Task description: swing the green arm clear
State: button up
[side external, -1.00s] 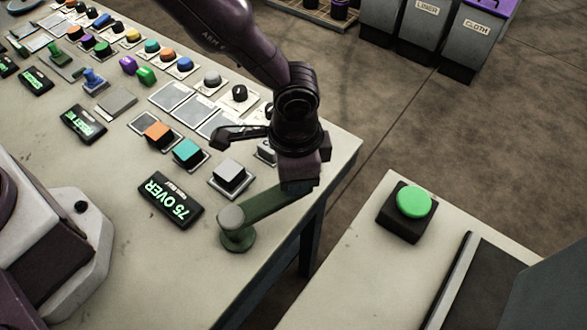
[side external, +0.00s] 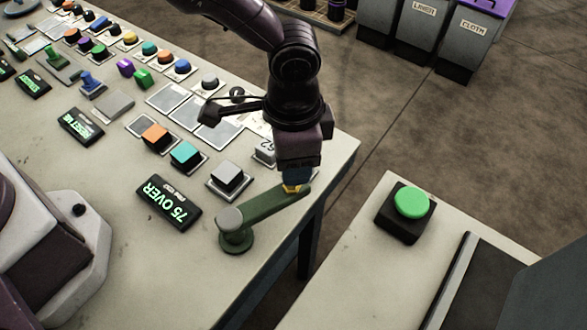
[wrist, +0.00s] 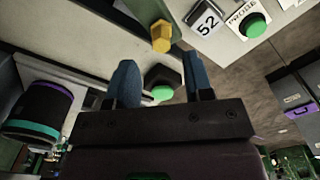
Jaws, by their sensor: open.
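The green arm (side external: 265,208) lies level over the table's right part. Its round pivot (side external: 232,225) is at the left end, and it points up and right toward the table edge. A yellow knob (side external: 292,188) stands at its free end; the knob (wrist: 161,36) also shows in the wrist view. My gripper (side external: 297,178) is just above the knob, its blue fingers partly hidden in the side view. In the wrist view my gripper (wrist: 160,72) is open and empty, with the knob beyond the fingertips, roughly centred between them and apart from both.
A grey block button (side external: 230,175) and a "75 OVER" display (side external: 169,203) sit left of the arm. A "52" block (side external: 265,151) is close behind my gripper. A green push button (side external: 411,202) is on a separate table at right, across a gap.

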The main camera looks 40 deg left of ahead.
notch_tip(320, 180, up, 8)
jog(key=shift+f, duration=0.15)
dwell(0.4)
jog(key=s+a+r+n+t, duration=0.2)
jog(key=s+a+r+n, duration=0.1)
jog(key=a, duration=0.6)
jog(key=s+a+r+n+t, duration=0.1)
jog(key=s+a+r+n, duration=0.2)
jog(key=s+a+r, duration=0.3)
jog(key=s+a+r+n+t, duration=0.2)
jog(key=s+a+r, duration=0.3)
jog(key=a, duration=0.7)
jog(key=shift+s+a+r+n+t, duration=0.3)
jog(key=shift+a+n, duration=0.1)
jog(key=shift+n, duration=0.1)
